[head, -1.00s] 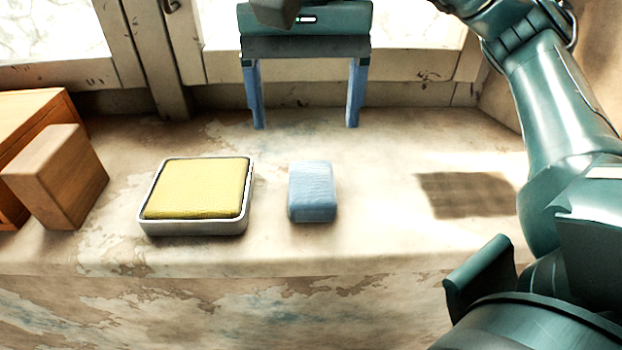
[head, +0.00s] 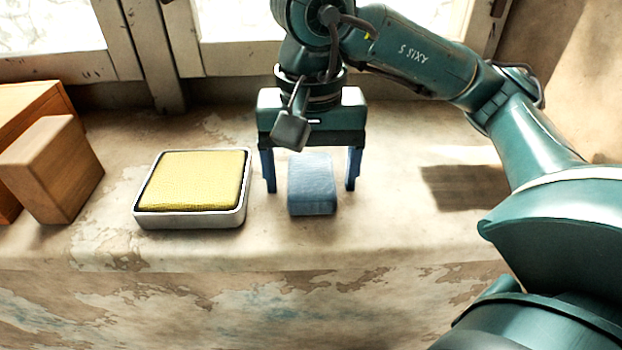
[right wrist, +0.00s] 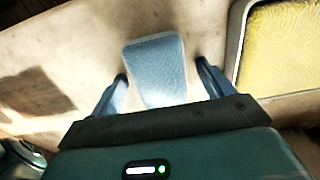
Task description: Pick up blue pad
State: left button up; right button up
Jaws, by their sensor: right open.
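The blue pad (head: 312,190) is a small rounded block lying on the worn stone ledge, right of the yellow pad. My right gripper (head: 312,186) is open, with one blue finger on each side of the blue pad. Gaps show between the fingers and the pad, and the gripper holds nothing. In the right wrist view the blue pad (right wrist: 155,68) lies between and beyond the two fingertips (right wrist: 160,72). My left gripper is not in view.
A yellow pad (head: 195,180) sits in a grey metal tray (head: 190,220) to the left. Wooden blocks (head: 50,170) stand at the far left. A window frame (head: 235,58) is behind. The ledge right of the blue pad is clear, with a shadow on it.

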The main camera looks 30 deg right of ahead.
aim_at(311, 172)
jog(key=shift+c, duration=0.6)
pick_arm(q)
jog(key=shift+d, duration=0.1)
pick_arm(e)
jog(key=c, duration=1)
jog(key=shift+o, duration=0.2)
jog(key=shift+r, duration=0.1)
jog(key=shift+r, duration=0.25)
notch_tip(311, 172, up, 9)
jog(key=shift+f+p, duration=0.15)
jog(key=shift+p, duration=0.65)
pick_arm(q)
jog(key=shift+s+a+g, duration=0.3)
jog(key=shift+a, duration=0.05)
pick_arm(e)
jog(key=shift+r, duration=0.35)
